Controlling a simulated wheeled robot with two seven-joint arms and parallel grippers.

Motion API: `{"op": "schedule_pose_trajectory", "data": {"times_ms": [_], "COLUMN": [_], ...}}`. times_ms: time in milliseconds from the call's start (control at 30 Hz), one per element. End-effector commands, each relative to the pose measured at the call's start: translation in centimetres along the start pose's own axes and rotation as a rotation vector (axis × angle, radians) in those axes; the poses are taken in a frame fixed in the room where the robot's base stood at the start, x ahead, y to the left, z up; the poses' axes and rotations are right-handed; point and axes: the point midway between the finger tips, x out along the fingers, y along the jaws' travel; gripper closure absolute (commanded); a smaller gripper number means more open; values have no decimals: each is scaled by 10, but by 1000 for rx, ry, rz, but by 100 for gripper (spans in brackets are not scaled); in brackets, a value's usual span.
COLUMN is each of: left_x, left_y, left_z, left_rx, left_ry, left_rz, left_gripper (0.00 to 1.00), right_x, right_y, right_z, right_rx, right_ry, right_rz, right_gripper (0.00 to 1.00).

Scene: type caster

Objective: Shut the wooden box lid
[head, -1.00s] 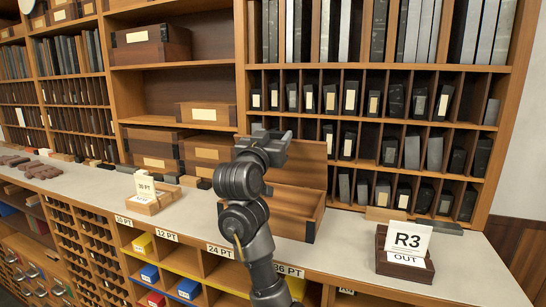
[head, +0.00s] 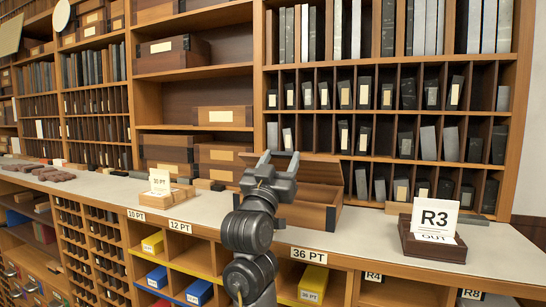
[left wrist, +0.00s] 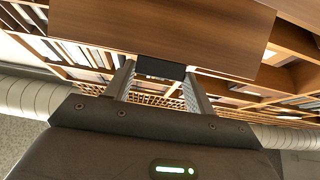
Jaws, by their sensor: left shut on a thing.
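The wooden box (head: 318,216) stands on the grey counter, with dark corner pieces. Its lid (head: 322,171) is up, open at the back of the box, and part of the box's inside shows. My left gripper (head: 278,161) is in front of the lid and hides the box's left part. In the left wrist view the brown lid panel (left wrist: 160,28) spans the top. There my left gripper (left wrist: 162,78) is shut on a small dark tab (left wrist: 160,69) at the panel's edge. My right gripper is not in view.
The counter (head: 375,240) is clear between the box and the R3 sign (head: 434,218) in its dark holder. A small tray with a card (head: 160,182) stands to the left. Stacked wooden boxes (head: 168,154) and shelves of upright blocks rise behind.

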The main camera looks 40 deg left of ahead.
Motion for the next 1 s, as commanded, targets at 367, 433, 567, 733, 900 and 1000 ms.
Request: {"op": "schedule_pose_trajectory", "data": {"times_ms": [367, 433, 567, 733, 900, 1000], "left_x": [-2, -2, -2, -2, -2, -2], "left_y": [3, 3, 3, 3, 3, 3], "left_z": [10, 10, 11, 10, 8, 8], "left_rx": [-1, -1, -1, -1, -1, -1], "left_ry": [-17, -18, -19, -15, -11, -10], "left_rz": [4, 4, 4, 4, 3, 3], "left_gripper": [86, 87, 44, 24, 24, 24], "right_x": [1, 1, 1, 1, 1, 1], "right_y": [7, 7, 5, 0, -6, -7], "right_z": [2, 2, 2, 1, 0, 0], "right_rx": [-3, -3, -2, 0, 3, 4], "right_ry": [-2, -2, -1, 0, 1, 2], "right_rz": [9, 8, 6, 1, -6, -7], "right_gripper": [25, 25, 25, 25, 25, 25]}}
